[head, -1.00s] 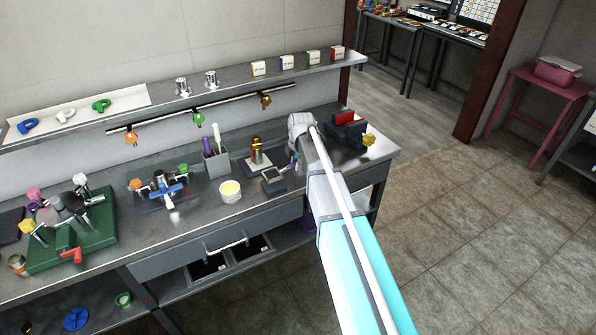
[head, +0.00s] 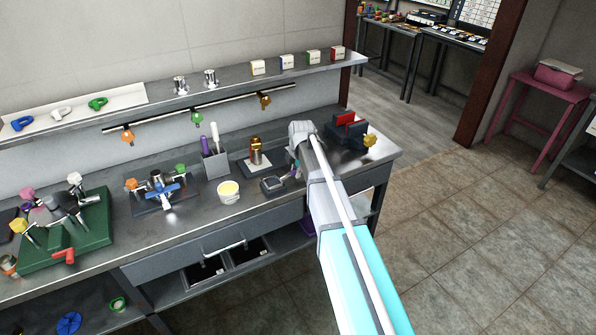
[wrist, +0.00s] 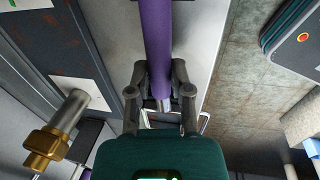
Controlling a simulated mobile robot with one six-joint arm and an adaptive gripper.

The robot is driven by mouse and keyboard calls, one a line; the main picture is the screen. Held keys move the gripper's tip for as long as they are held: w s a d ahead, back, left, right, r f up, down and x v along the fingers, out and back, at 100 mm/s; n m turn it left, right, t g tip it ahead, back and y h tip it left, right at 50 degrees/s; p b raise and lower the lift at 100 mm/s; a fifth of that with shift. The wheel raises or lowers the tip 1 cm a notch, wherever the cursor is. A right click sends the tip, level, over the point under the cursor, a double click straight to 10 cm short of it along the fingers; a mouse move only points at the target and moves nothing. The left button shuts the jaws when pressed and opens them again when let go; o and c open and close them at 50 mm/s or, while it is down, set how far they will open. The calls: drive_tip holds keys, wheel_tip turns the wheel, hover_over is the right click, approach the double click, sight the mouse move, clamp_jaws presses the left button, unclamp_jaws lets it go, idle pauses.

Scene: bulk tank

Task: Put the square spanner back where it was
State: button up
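My gripper (wrist: 160,84) is closed around a purple handle, which I take to be the square spanner (wrist: 158,35). The handle runs up out of the top of the wrist view, and a short metal shaft shows below the fingers. The spanner's square end is not clear.
A small grey block (head: 272,186) and a brass fitting on a plate (head: 257,158) lie left of my wrist. A red-and-dark vice-like fixture (head: 345,132) stands to the right. A tool cup (head: 215,166), cream pot (head: 228,192) and blue valve (head: 163,192) stand further left.

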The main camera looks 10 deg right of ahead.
drive_tip(key=o, duration=0.4)
drive_tip(key=shift+o, duration=0.2)
drive_tip(key=shift+r, duration=0.1)
wheel_tip(320, 180, up, 12)
drive_tip(key=s+p, duration=0.2)
drive_tip(key=p, duration=1)
drive_tip(key=shift+d, duration=0.4)
drive_tip(key=shift+s, duration=0.1)
drive_tip(key=shift+s, duration=0.1)
